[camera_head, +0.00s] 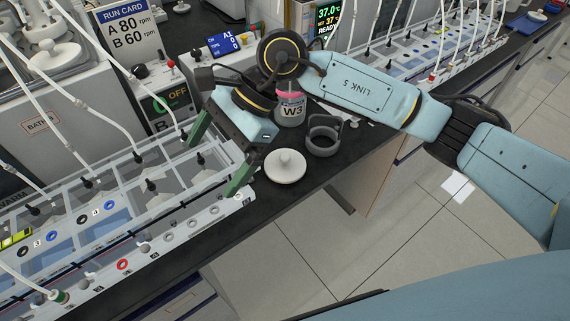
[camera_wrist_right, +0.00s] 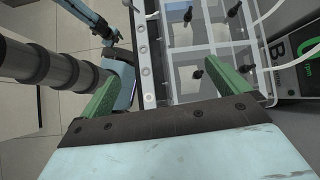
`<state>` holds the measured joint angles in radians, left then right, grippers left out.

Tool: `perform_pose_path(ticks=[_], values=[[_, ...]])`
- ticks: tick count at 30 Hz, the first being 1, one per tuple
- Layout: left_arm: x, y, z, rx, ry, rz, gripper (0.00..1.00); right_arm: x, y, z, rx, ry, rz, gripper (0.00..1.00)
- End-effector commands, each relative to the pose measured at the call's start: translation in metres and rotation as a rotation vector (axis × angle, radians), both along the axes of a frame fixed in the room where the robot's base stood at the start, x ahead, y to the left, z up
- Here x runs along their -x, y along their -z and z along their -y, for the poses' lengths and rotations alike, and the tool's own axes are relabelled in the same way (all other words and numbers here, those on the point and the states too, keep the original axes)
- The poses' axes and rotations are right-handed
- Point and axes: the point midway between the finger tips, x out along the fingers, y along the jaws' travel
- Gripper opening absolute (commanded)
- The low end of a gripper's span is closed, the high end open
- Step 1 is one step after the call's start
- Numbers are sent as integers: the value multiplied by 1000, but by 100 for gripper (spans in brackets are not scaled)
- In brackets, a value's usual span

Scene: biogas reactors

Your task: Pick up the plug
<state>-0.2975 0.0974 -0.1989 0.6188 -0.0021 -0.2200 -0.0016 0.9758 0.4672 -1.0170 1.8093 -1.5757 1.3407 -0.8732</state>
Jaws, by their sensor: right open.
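Several small dark plugs sit over the clear compartments of the tray on the left, one of them a dark plug (camera_head: 151,185) near the tray's front; I cannot tell which plug the task means. In the right wrist view a dark plug (camera_wrist_right: 197,73) shows between the fingers, beyond them. My right gripper (camera_head: 211,166) reaches down over the right end of this tray, its green fingers spread and nothing between them. It also shows open in the right wrist view (camera_wrist_right: 163,72). My left gripper is not seen.
On the black bench right of my gripper are a white knobbed disc (camera_head: 286,168), a grey ring holder (camera_head: 322,139) and a pink-topped jar marked W3 (camera_head: 291,110). White tubes cross above the left tray (camera_head: 205,213). A second tubed tray (camera_head: 420,65) stands behind my right arm.

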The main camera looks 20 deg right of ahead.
Motion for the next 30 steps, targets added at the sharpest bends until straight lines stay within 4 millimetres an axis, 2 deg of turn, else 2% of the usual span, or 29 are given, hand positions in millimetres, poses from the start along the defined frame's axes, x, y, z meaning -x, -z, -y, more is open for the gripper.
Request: perform_pose_path(ticks=[1,6,9,11,14,24,30], values=[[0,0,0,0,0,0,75,-16,5,25,140,-24,70,100],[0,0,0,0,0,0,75,-51,8,96,497,-73,186,100],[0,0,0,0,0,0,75,-61,2,122,623,-82,213,100],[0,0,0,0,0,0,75,-65,0,133,670,-85,220,100],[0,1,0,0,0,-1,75,-67,6,140,704,-86,221,100],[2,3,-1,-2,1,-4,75,-67,67,140,704,-87,219,100],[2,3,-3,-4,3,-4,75,-67,81,139,703,-87,221,100]])
